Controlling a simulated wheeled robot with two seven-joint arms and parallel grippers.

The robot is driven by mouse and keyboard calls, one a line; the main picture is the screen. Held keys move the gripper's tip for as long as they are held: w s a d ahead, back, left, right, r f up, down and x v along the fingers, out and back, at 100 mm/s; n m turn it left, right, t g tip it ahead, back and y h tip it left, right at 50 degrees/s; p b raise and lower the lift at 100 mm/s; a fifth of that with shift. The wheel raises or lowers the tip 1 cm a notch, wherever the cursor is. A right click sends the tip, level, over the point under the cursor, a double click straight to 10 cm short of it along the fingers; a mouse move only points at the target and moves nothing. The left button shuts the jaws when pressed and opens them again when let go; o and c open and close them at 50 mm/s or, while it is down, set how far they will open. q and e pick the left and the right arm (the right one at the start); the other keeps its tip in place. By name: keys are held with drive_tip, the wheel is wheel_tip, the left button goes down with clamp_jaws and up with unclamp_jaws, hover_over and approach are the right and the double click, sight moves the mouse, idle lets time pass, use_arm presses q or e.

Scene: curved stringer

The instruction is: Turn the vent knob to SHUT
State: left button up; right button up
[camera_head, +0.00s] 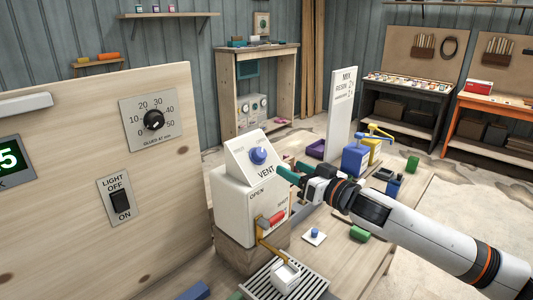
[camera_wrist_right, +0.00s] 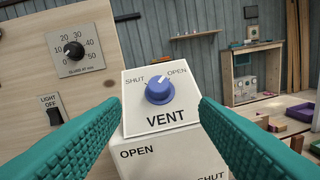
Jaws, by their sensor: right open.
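The blue vent knob (camera_head: 258,155) sits on the sloped face of a white box (camera_head: 236,190) labelled VENT. In the right wrist view the knob (camera_wrist_right: 159,90) is centred, with SHUT at its upper left and OPEN at its upper right. My right gripper (camera_head: 288,173) is just right of the box in the head view. In the wrist view its teal fingers (camera_wrist_right: 160,105) are open and spread to either side of the knob, apart from it. My left gripper is not in view.
A wooden panel (camera_head: 90,235) with a dial (camera_head: 153,120) and light switch (camera_head: 120,201) stands at the left. A red-handled lever (camera_head: 270,219) is on the box's lower front, above a slotted grate (camera_head: 312,284). Blue and yellow dispensers (camera_head: 355,158) stand behind my right arm.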

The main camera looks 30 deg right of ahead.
sight(263, 155)
drive_tip(key=p+x, duration=0.3)
drive_tip(key=x, duration=0.6)
drive_tip(key=shift+r+p, duration=0.1)
drive_tip(key=shift+p, duration=0.3)
drive_tip(key=shift+w+a, duration=0.15)
drive_tip(key=shift+w, duration=0.5)
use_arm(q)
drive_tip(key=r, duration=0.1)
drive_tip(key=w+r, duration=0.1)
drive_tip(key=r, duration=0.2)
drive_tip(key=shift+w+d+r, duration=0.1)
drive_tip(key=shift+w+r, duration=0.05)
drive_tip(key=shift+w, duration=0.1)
